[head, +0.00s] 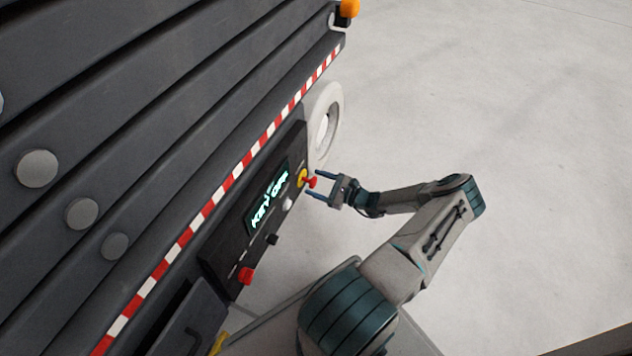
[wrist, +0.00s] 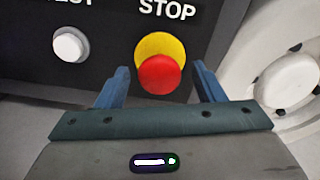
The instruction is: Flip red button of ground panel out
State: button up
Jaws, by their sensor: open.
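The ground panel (head: 262,243) is a dark box on the side of the grey machine, with a lit screen reading "KEY OFF". A red button (head: 311,182) on a yellow base sticks out at its far end. It also shows in the wrist view (wrist: 161,75), under the word "STOP". My gripper (head: 315,185) is open at the button. In the wrist view its blue fingers (wrist: 160,80) stand to the left and right of the red button, with gaps on both sides. I cannot tell how deep the fingers reach around it.
A white button (wrist: 70,45) sits left of the red one. A second red control (head: 246,276) and a black knob (head: 272,240) are lower on the panel. A white wheel (head: 324,125) stands just beyond the panel. The grey floor to the right is clear.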

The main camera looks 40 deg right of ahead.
jog(key=p+v, duration=0.2)
jog(key=v, duration=1)
jog(key=shift+s+d+p, duration=0.15)
jog(key=shift+s+p, duration=0.2)
jog(key=w+a+r+n+g+h+p, duration=0.15)
jog(key=a+r+n+g+p, duration=0.4)
jog(key=r, duration=0.85)
jog(key=w+a+r+n+g+p, duration=0.2)
jog(key=a+r+n+g+p, duration=0.4)
jog(key=r, duration=0.9)
jog(key=w+a+r+n+g+p, duration=0.1)
jog(key=a+r+n+g+p, duration=0.45)
jog(key=r, duration=0.85)
jog(key=s+a+r+n+t+h+p, duration=0.1)
jog(key=s+a+r+p, duration=0.4)
jog(key=r, duration=0.6)
jog(key=s+a+r+n+t+h+p, duration=0.2)
jog(key=s+a+r+n+h+p, duration=0.2)
jog(key=r, duration=0.8)
jog(key=s+a+r+n+t+h+p, duration=0.1)
jog(key=s+a+r+n+p, duration=0.3)
jog(key=r+p, duration=0.5)
jog(key=s+a+r+h, duration=0.1)
jog(key=s+a+r, duration=0.1)
jog(key=a+r, duration=0.1)
jog(key=shift+s+a+r+n+h, duration=0.15)
jog(key=shift+s+a+n+h, duration=0.15)
jog(key=shift+s+a+h, duration=0.1)
